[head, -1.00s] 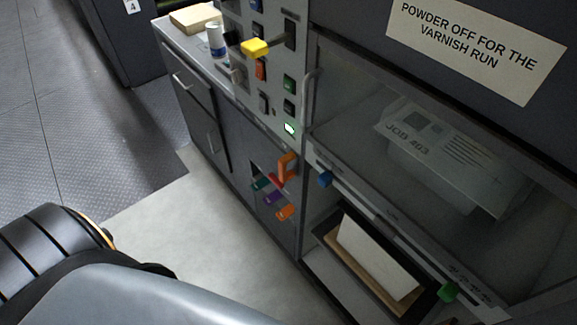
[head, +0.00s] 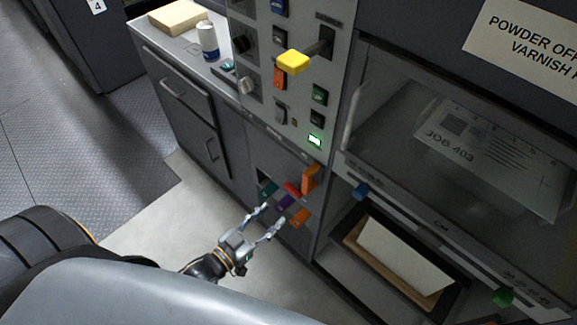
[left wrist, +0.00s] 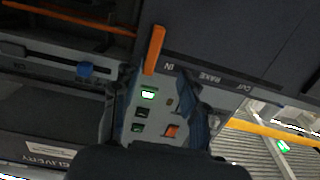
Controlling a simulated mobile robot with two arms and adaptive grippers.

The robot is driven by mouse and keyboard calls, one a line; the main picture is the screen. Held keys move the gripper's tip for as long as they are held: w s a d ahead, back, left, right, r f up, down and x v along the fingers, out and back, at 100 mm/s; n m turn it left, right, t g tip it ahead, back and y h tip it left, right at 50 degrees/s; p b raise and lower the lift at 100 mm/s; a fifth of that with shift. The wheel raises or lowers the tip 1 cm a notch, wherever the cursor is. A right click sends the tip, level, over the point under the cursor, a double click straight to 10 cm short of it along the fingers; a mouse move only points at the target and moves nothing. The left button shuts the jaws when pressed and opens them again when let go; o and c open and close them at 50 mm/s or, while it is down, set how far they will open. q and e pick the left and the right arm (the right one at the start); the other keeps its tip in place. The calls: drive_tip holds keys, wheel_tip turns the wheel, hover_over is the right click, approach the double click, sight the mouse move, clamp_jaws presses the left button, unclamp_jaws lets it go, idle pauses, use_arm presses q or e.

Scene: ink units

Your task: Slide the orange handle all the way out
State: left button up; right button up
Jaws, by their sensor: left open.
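The orange handle (head: 311,179) stands out from the front of the grey cabinet, just below the switch panel. In the left wrist view the orange handle (left wrist: 153,48) is a narrow upright bar beside the word IN on a dark strip that also reads RAKE. My left gripper (head: 272,215) is open and empty, below and left of the handle, with its fingers pointing toward the cabinet. In the left wrist view its fingers (left wrist: 162,78) stand apart, with the handle beyond the tips; I see no contact. My right gripper is not in view.
Teal, red, purple (head: 285,202) and orange (head: 299,217) tabs sit in an opening below the handle, close to my fingers. A yellow-knobbed lever (head: 294,62) juts out above. A blue knob (head: 360,191) and a paper tray (head: 445,296) are to the right. The floor at left is clear.

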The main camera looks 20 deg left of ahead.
sight(305, 180)
use_arm(q)
drive_tip(key=shift+t+h, duration=0.3)
drive_tip(key=shift+t, duration=0.2)
drive_tip(key=w+d+r, duration=0.1)
drive_tip(key=w, duration=0.1)
drive_tip(key=w+d+r+p, duration=0.1)
drive_tip(key=w, duration=0.2)
drive_tip(key=w+d+r, duration=0.1)
drive_tip(key=w+r, duration=0.1)
drive_tip(key=shift+w+d+p, duration=0.15)
drive_tip(key=shift+w+p, duration=0.2)
drive_tip(key=x, duration=0.4)
drive_tip(key=shift+w+f+p, duration=0.1)
drive_tip(key=shift+w+p, duration=0.05)
drive_tip(key=shift+p, duration=0.2)
drive_tip(key=shift+w+d, duration=0.25)
drive_tip(key=shift+w, duration=0.35)
drive_tip(key=shift+w+f, duration=0.1)
drive_tip(key=shift+w, duration=0.05)
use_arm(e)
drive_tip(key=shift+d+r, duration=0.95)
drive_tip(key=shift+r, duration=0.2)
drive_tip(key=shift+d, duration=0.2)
use_arm(q)
clamp_jaws()
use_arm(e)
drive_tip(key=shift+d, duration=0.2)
